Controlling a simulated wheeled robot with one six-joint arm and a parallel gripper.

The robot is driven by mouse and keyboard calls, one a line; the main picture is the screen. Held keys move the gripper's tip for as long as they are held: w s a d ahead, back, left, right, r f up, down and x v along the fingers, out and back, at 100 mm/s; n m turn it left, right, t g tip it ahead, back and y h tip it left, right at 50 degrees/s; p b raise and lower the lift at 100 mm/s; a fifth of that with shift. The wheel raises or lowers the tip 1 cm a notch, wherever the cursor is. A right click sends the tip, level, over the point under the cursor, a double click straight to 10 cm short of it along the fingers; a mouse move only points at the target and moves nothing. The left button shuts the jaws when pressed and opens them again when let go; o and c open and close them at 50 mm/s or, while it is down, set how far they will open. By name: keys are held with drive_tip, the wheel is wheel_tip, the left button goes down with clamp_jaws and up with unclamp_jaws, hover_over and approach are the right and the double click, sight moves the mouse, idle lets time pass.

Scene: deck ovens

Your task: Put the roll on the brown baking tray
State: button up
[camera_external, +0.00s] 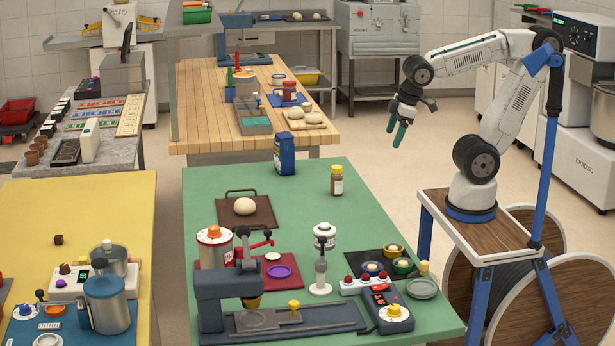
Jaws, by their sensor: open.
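A pale round roll (244,206) sits on a brown tray (264,219) with a raised handle bar, on the green table. Two more pale rounds (296,113) lie on a light board on the wooden table behind, and others lie on a dark tray (307,16) at the far back. Which of these the task means, I cannot tell. My gripper (396,131) has green fingers pointing down. It is open and empty, raised in the air to the right of the tables, well away from every roll.
A yellow table (100,204) stands left.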

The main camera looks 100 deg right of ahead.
drive_tip(key=s+a+n+g+y, duration=0.1)
drive_tip(key=s+a, duration=0.3)
drive_tip(key=s, duration=0.4)
drive_tip(key=shift+a+f+g+y, duration=0.35)
drive_tip(key=shift+f+g+y, duration=0.05)
